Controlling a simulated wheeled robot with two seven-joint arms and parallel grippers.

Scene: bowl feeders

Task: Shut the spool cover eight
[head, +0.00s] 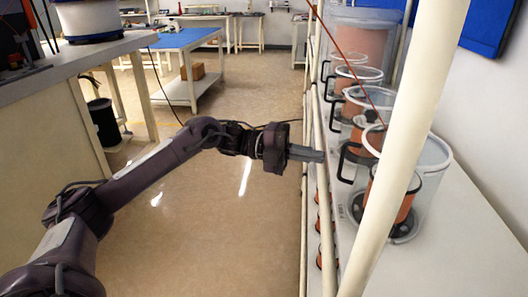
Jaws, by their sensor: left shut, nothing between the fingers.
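My left gripper (321,156) reaches in from the left and points right, its grey fingers shut with nothing between them. Its tips are at the rack's left edge, close to the cream upright in the picture. Several clear round spool covers with black handles stand in a row on the right, with copper-coloured spools inside. The nearest spool cover (433,186) is partly hidden by a cream post. More spool covers (357,78) recede behind it. I see no number on them, so I cannot tell which is eight. My right gripper is not in view.
A thick cream post (412,110) slants across the right side in front of the covers. A white bench (480,235) runs along the right wall. A blue-topped table (185,40) stands further back. A counter (95,52) is at left. The floor between is clear.

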